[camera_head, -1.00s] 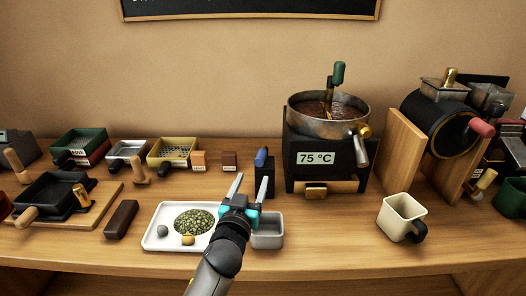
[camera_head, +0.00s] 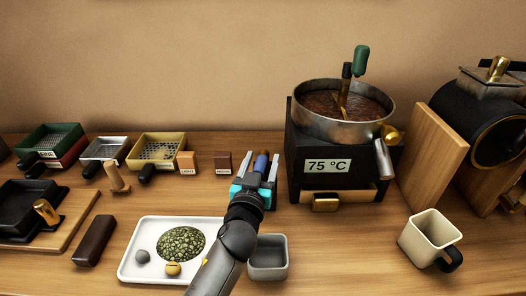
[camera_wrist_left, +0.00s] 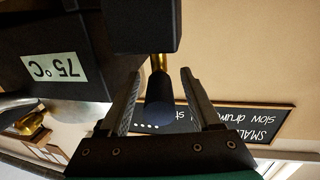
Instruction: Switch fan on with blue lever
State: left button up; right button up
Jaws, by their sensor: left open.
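The blue lever (camera_head: 261,163) stands on a small black box left of the black roaster with the 75 °C display (camera_head: 329,166). My left gripper (camera_head: 261,166) is open in the head view, with one finger on each side of the lever. In the left wrist view the dark blue lever knob (camera_wrist_left: 159,98) sits between the two open fingers (camera_wrist_left: 160,100), with gaps visible at both sides. My gripper hides most of the black box in the head view. No fan is clearly recognisable. My right gripper is not in view.
A white tray with green beans (camera_head: 130,270) and a grey bin (camera_head: 268,270) lie in front, below my left arm. A cream mug (camera_head: 420,236) stands at right. Small wooden and brown blocks (camera_head: 223,163) stand just left of the gripper.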

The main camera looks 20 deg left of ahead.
pick_arm(q)
jog(key=shift+w, duration=0.25)
jog(key=shift+s, duration=0.1)
grip_shut()
dwell(0.4)
dwell(0.9)
